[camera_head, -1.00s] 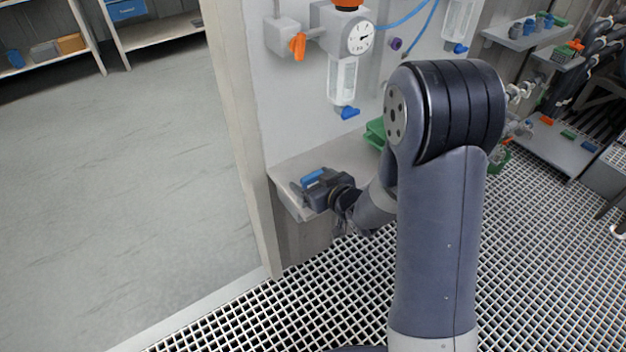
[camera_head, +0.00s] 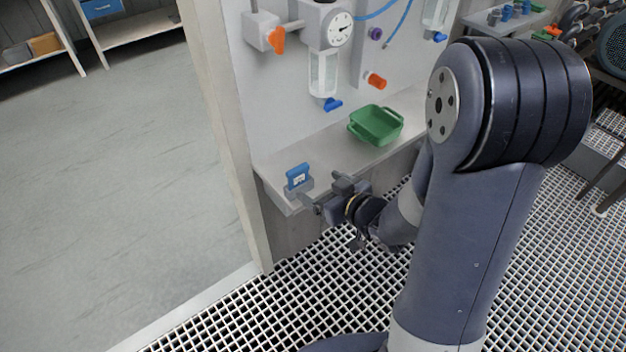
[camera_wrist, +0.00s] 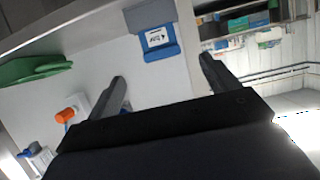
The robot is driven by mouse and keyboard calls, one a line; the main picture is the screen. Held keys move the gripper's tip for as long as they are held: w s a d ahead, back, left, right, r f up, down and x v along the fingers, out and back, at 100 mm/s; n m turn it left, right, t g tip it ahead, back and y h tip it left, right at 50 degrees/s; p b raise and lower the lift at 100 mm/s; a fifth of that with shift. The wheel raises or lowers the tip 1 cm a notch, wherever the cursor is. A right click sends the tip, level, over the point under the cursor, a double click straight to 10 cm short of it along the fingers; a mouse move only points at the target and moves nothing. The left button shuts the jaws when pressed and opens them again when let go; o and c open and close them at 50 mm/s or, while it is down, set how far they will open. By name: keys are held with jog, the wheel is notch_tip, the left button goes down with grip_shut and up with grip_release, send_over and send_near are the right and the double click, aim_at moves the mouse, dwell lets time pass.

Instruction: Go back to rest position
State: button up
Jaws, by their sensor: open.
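My gripper (camera_head: 325,195) is open and empty in the head view, at the front edge of the small shelf (camera_head: 335,150). A blue block with a white label (camera_head: 299,177) stands on a grey base (camera_head: 300,190) at the left end of the shelf, just beyond my fingers and apart from them. In the wrist view my fingers (camera_wrist: 165,85) are spread wide. The blue labelled block (camera_wrist: 160,42) shows beyond the gap between them, with nothing held.
A green tray (camera_head: 376,125) sits on the shelf to the right. A wall edge (camera_head: 215,120) stands left of the shelf. Grated floor lies below; open floor (camera_head: 110,180) is at left.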

aim_at(300, 175)
jog(key=shift+s+d+r, duration=0.1)
jog(key=shift+s, duration=0.1)
jog(key=x, duration=1)
jog(key=shift+w+b, duration=0.3)
jog(key=shift+r+p, duration=0.1)
jog(key=shift+p, duration=0.25)
jog(key=shift+f, duration=0.2)
